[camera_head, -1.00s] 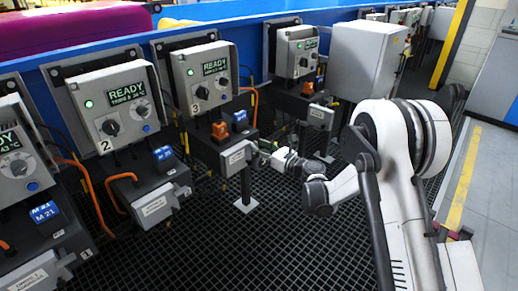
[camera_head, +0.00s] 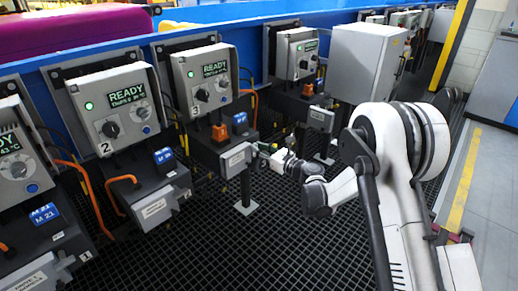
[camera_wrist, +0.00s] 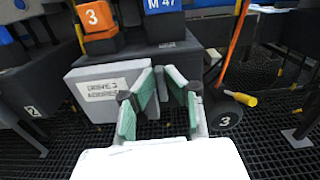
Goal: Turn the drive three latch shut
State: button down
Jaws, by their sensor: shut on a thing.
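The drive three access box (camera_wrist: 85,105) is a grey box with a white label, at the left in the wrist view. It also shows in the head view (camera_head: 227,165), under the unit marked 3. My gripper (camera_wrist: 161,76) is at the box's right front edge, its green-padded fingers a small gap apart at the tips. It is shut on the drive three latch, which the fingers mostly hide. A dark round piece marked 3 (camera_wrist: 226,118) is just right of the fingers. In the head view my gripper (camera_head: 266,158) is small and its grip cannot be made out.
The orange block marked 3 (camera_wrist: 97,22) and a blue M 47 block (camera_wrist: 163,18) sit above the box. The unit two box (camera_head: 150,207) stands to the left. Grating floor lies below.

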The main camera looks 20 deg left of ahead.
jog(key=n, duration=0.9)
jog(key=shift+s+a+f, duration=0.2)
jog(key=shift+s, duration=0.2)
jog(key=n, duration=0.4)
jog(key=shift+s+f, duration=0.1)
jog(key=shift+f, duration=0.1)
jog(key=shift+f+n, duration=0.2)
jog(key=shift+n, duration=2)
jog(key=c, duration=1.8)
grip_release()
